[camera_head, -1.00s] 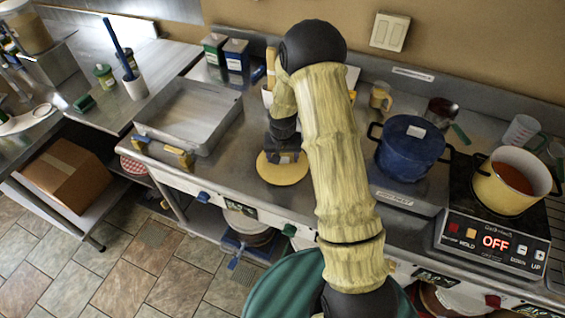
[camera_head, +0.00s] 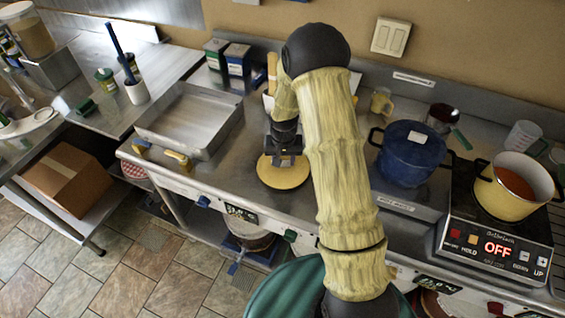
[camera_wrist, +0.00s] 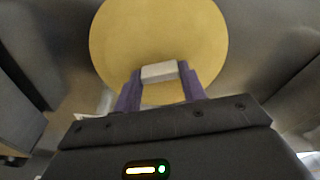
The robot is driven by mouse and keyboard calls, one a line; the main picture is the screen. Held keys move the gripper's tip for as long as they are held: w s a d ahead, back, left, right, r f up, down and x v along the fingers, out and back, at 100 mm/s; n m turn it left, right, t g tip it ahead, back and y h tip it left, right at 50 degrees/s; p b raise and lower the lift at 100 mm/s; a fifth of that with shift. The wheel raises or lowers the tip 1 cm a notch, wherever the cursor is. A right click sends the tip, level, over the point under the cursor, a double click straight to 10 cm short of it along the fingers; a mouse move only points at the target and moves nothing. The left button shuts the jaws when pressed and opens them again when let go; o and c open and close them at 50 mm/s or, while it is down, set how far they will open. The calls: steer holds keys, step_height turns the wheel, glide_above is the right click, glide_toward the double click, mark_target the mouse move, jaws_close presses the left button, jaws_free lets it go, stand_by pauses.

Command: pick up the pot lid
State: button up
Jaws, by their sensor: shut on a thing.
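The pot lid (camera_head: 283,179) is a round yellow disc at the counter's middle in the head view. In the wrist view the lid (camera_wrist: 158,35) fills the upper middle, with a pale block-shaped knob (camera_wrist: 159,72). My gripper (camera_head: 287,158) is over the lid, its two purple fingers closed on opposite sides of the knob in the wrist view (camera_wrist: 160,76). I cannot tell whether the lid rests on the counter or is slightly raised. My arm hides the counter just right of the lid.
An open yellow pot (camera_head: 499,196) with orange contents sits on the burner (camera_head: 489,236) at right, its display reading OFF. A blue pot (camera_head: 409,162) stands right of my arm. A metal tray (camera_head: 190,118) lies left of the lid. Bare counter lies between tray and lid.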

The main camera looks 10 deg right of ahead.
mark_target(283, 162)
step_height(283, 162, up, 9)
steer(key=b, duration=0.1)
steer(key=shift+b, duration=0.35)
stand_by(0.5)
